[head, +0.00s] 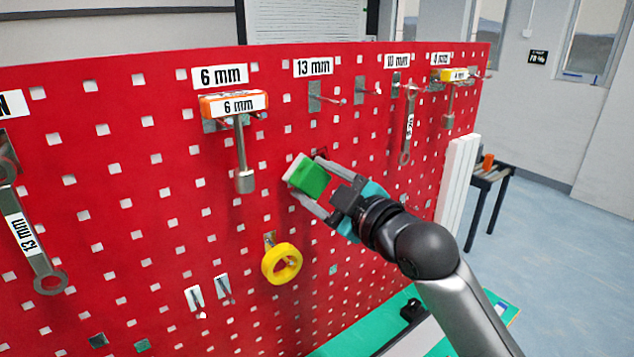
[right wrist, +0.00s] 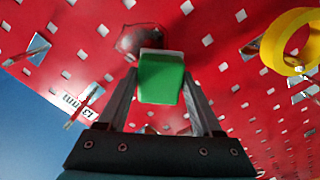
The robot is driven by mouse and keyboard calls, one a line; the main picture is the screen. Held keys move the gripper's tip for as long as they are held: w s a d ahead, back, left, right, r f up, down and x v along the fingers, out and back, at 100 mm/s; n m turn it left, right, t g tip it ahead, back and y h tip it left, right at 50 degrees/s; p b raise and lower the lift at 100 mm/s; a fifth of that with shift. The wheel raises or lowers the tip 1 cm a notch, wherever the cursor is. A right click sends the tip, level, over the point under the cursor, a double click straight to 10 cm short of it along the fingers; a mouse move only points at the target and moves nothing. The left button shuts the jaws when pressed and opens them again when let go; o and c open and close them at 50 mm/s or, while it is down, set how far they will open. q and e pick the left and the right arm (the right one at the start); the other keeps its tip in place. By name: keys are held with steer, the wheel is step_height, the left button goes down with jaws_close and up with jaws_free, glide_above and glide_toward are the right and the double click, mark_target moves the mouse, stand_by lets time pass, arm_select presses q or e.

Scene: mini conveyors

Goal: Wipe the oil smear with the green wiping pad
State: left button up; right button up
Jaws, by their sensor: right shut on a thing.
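The green wiping pad (head: 310,178) has a pale face turned toward the red pegboard. My right gripper (head: 318,187) is shut on it and holds it at the board, right of the hanging 6 mm tool. The pad (right wrist: 161,78) also shows between the fingers of my right gripper (right wrist: 160,90) in the right wrist view. A dark, glossy oil smear (right wrist: 138,40) lies on the board just beyond the pad, partly hidden by it. In the head view a dark bit of the smear (head: 321,154) shows above the pad. I cannot tell whether the pad touches the board. My left gripper is not in view.
A 6 mm tool (head: 243,160) hangs left of the pad, and a yellow tape ring (head: 282,264) hangs below it. An empty 13 mm hook (head: 325,98) sticks out above. A wrench (head: 408,125) hangs to the right. A green-topped bench edge (head: 360,335) lies below.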

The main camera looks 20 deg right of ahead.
steer(key=shift+x, duration=0.8)
